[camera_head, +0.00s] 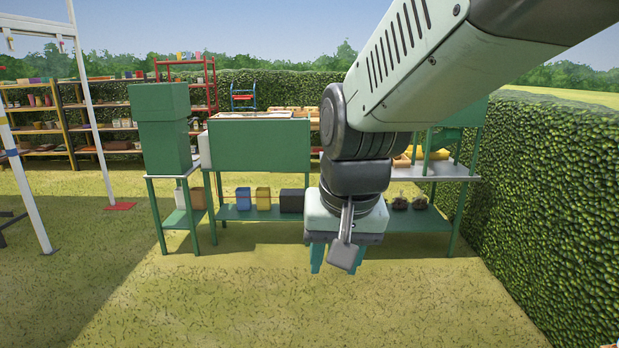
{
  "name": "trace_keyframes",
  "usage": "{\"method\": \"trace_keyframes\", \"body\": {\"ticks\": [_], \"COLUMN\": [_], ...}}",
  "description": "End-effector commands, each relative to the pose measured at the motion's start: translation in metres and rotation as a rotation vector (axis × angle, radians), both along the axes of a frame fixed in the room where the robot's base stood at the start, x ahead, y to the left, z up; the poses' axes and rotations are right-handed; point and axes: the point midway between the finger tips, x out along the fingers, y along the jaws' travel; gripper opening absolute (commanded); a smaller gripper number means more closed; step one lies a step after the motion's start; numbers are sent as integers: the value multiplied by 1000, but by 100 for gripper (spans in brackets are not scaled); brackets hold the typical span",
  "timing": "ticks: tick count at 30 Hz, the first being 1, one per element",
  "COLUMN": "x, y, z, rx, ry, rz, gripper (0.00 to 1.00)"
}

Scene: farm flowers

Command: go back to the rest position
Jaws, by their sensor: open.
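My gripper (338,258) hangs from my arm, which comes in from the upper right, and points down over the grass. Its two green fingers are apart, with a grey plate in front partly covering the gap between them. I see nothing held between them. The gripper shows in front of the green workbench, and the arm hides part of the bench behind it.
A green bench (258,146) stands behind, with blue (243,199) and yellow (263,198) containers and a black box (291,200) on its lower shelf. A green cabinet (160,130) stands left. A hedge (560,200) lines the right. The front grass is clear.

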Motion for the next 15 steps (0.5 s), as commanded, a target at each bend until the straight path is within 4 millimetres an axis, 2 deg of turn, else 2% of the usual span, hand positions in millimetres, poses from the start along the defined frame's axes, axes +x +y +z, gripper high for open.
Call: {"method": "trace_keyframes", "body": {"ticks": [1, 6, 10, 15], "x": [-16, -69, -102, -125], "y": [-14, -49, -65, -74], "z": [15, 43, 51, 53], "rx": [-1, -28, -52, -73], "ry": [-36, -124, -175, -210], "rz": [-4, -5, -6, -6], "gripper": [43, 43, 43, 43]}}
